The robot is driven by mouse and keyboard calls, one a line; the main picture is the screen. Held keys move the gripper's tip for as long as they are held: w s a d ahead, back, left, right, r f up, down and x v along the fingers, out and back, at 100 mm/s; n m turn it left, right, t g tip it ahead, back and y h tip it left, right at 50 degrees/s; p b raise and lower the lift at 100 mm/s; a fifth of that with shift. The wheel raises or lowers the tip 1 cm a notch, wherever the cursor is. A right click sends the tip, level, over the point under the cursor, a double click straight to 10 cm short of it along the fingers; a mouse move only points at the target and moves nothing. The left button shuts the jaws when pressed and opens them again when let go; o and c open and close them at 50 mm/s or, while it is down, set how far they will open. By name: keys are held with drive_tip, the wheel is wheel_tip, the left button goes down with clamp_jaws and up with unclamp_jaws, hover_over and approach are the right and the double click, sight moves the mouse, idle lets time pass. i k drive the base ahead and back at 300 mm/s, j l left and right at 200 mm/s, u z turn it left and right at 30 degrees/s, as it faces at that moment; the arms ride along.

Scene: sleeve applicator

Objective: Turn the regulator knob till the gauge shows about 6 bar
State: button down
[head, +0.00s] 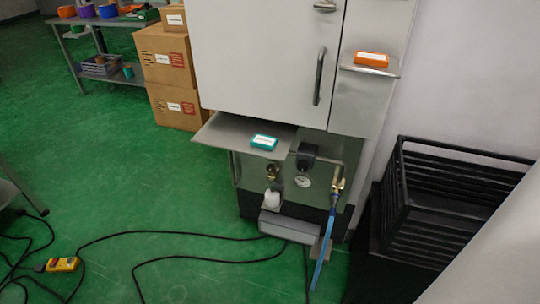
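The gauge (303,182) is a small round white dial low on the front of the grey machine cabinet. It is too small to read its needle or numbers. Just above it is a dark knob-like part (306,155), which looks like the regulator knob. A pipe runs from there to the right. A white bowl (272,199) hangs to the left of the gauge, below a brass fitting (272,173). My gripper is not in view, and nothing is seen touching the knob.
A shelf (222,137) with a teal box (264,142) juts out above left of the knob. A valve (338,184) with a blue hose (324,249) is at right. A grey box (289,227) sits below. A black crate (400,215) stands right; cables cross the green floor.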

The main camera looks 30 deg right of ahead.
sight(303, 165)
drive_tip(key=z, duration=1.15)
